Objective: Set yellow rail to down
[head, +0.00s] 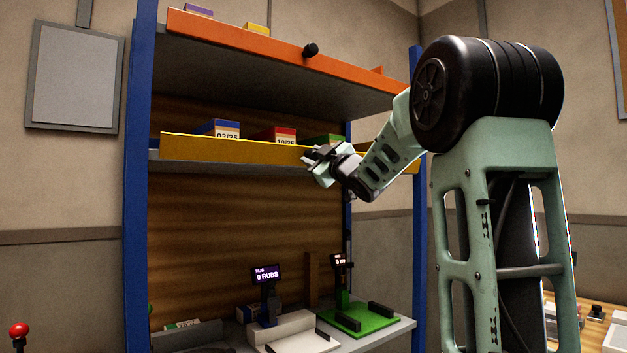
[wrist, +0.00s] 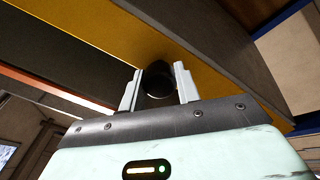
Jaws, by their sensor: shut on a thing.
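The yellow rail (head: 225,148) runs along the front edge of the middle shelf, standing upright in front of the boxes and hiding their lower parts. My gripper (head: 313,160) is at the rail's front, right of its middle. In the wrist view the yellow rail (wrist: 95,35) crosses the top, and my gripper (wrist: 157,88) has its two fingers on either side of a round black knob (wrist: 158,76) on the rail. The gripper is shut on this knob. In the head view the knob is hidden by the gripper.
An orange rail (head: 260,43) with a black knob (head: 310,50) fronts the shelf above. Boxes marked 03/25 (head: 219,130) and 10/25 (head: 275,135) stand behind the yellow rail. Blue posts (head: 137,180) flank the rack. Scales with displays (head: 266,275) stand below.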

